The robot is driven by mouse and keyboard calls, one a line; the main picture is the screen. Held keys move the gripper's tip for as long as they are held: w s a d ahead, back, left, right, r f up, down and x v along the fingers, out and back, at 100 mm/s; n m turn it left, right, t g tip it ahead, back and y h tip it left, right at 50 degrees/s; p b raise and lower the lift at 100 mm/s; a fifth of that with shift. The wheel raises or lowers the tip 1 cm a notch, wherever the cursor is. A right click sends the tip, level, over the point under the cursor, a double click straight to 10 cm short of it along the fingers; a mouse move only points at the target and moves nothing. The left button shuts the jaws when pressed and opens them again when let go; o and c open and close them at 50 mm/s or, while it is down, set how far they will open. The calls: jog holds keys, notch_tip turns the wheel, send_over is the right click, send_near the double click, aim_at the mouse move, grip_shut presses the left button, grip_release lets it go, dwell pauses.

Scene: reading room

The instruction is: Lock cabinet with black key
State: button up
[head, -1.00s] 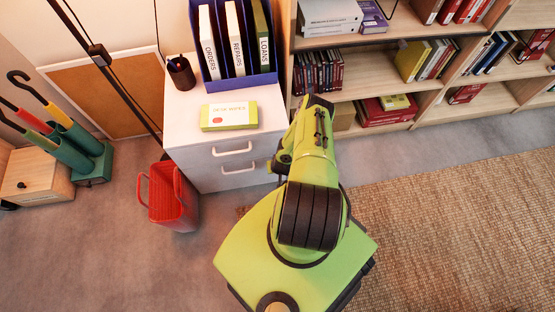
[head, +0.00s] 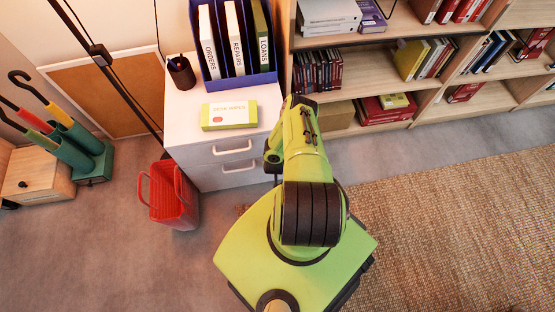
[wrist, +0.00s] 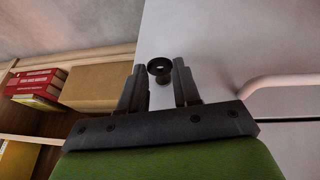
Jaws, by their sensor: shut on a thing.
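The white cabinet (head: 208,176) stands left of my arm in the head view, with two drawer fronts and pale bar handles. In the wrist view its pale front (wrist: 220,45) fills the right side. My gripper (wrist: 160,72) is close in front of that face, near the cabinet's side edge. Its fingers are shut on the black key (wrist: 152,67), whose dark round part with a light centre shows between the fingertips. The rest of the key and any keyhole are hidden, so I cannot tell whether it is in the lock. In the head view my arm hides the gripper.
A cabinet handle (wrist: 280,88) juts out right of my gripper in the wrist view. A bookshelf (head: 360,88) stands right of the cabinet. A red basket (head: 173,205) is on the floor at left. Desk wipes (head: 229,114) and a blue file holder (head: 256,79) sit on top.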

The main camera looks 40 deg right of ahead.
jog(key=shift+w+a+g+h, duration=0.25)
jog(key=shift+g+h, duration=0.15)
jog(key=shift+h, duration=0.1)
jog(key=shift+w+a+f+n+g+h+b, duration=0.15)
jog(key=shift+n+g+h+b, duration=0.1)
jog(key=shift+h, duration=0.2)
jog(key=shift+s+a+f+n+g+h+b, duration=0.15)
jog(key=shift+g+h, duration=0.1)
jog(key=shift+h, duration=0.2)
jog(key=g+h+b, duration=0.1)
jog(key=h+b, duration=0.1)
jog(key=shift+w+b, duration=0.2)
jog(key=shift+b, duration=0.1)
jog(key=o, duration=1.1)
jog(key=shift+c, duration=0.2)
jog(key=shift+a+r+n, duration=0.1)
jog(key=shift+n, duration=0.2)
